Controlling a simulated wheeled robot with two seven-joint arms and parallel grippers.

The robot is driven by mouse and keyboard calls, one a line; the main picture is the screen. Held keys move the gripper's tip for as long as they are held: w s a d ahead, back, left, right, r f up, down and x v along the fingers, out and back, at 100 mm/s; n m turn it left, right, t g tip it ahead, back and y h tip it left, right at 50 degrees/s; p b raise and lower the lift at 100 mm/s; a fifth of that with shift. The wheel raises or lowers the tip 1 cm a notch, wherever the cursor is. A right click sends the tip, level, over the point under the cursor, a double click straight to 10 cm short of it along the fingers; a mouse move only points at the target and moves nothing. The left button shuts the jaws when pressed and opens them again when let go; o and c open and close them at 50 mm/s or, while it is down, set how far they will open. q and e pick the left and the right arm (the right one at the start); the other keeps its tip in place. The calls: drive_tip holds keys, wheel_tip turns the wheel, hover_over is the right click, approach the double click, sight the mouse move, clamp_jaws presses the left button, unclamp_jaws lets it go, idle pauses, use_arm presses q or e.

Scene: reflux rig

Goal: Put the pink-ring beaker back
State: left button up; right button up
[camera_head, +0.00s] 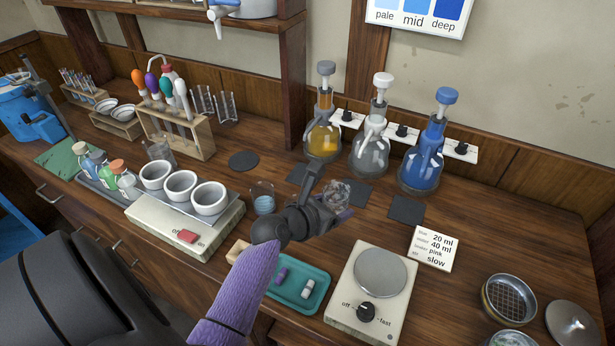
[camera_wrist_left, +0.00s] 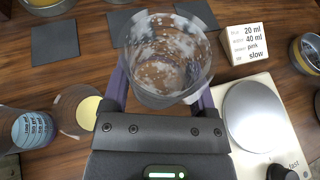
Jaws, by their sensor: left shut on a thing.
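My left gripper (camera_head: 331,197) is shut on a clear glass beaker (camera_head: 337,192), held over the middle of the bench. The beaker also shows between the fingers in the left wrist view (camera_wrist_left: 165,62), with pale speckled reflections. I cannot make out a pink ring on it. Dark square mats lie beyond it: one to the left (camera_head: 300,173), one just behind it (camera_head: 357,194) and a bare one to the right (camera_head: 407,208). Another beaker (camera_head: 263,198), with a blue-toned marking, stands left of the gripper. My right gripper is not in view.
Yellow (camera_head: 323,138), clear (camera_head: 369,154) and blue (camera_head: 420,167) stoppered flasks stand at the back. A stirrer plate (camera_head: 372,290) and teal tray (camera_head: 297,286) are in front. A recipe card (camera_head: 433,249) lies right. Crucibles (camera_head: 181,187) and a dropper rack (camera_head: 178,135) stand left.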

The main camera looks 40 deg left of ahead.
sight(332, 238)
use_arm(q)
drive_tip(key=f+b, duration=0.1)
drive_tip(key=f, duration=0.2)
drive_tip(key=f+b, duration=0.3)
drive_tip(key=f, duration=0.2)
drive_tip(key=shift+d+f+b, duration=0.25)
drive_tip(key=shift+f+b, duration=0.05)
drive_tip(key=shift+b, duration=0.1)
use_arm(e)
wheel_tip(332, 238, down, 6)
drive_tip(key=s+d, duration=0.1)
use_arm(q)
drive_tip(key=shift+r, duration=0.25)
drive_tip(key=o, duration=1.2)
drive_tip(key=shift+f, duration=0.15)
drive_tip(key=shift+r+p, duration=0.3)
drive_tip(key=shift+p, duration=0.05)
drive_tip(key=p+v, duration=0.3)
drive_tip(key=v, duration=0.9)
drive_tip(key=shift+f, duration=0.1)
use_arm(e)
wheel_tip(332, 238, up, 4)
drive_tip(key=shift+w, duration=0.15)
